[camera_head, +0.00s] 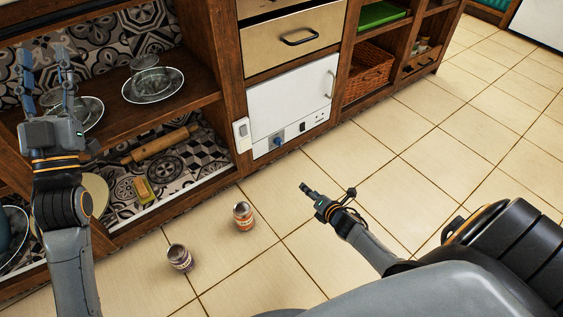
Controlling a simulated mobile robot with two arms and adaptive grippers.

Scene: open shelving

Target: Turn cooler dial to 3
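The cooler (294,98) is a white unit with a door and handle, built into the wooden shelving below a drawer. Its blue dial (278,141) is on the lower front strip, left of some small dark controls; the number it points to is too small to read. My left gripper (43,66) is open and empty, raised in front of the left shelves, far left of the dial. My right gripper (327,190) is above the floor, below and right of the dial and apart from it. Its fingers look spread and empty.
Two jars, one red-labelled (243,216) and one dark (180,258), stand on the tiled floor in front of the shelving. The left shelves hold glass dishes (152,84), a rolling pin (160,144) and a yellow-green item (143,189). The floor (430,150) at right is clear.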

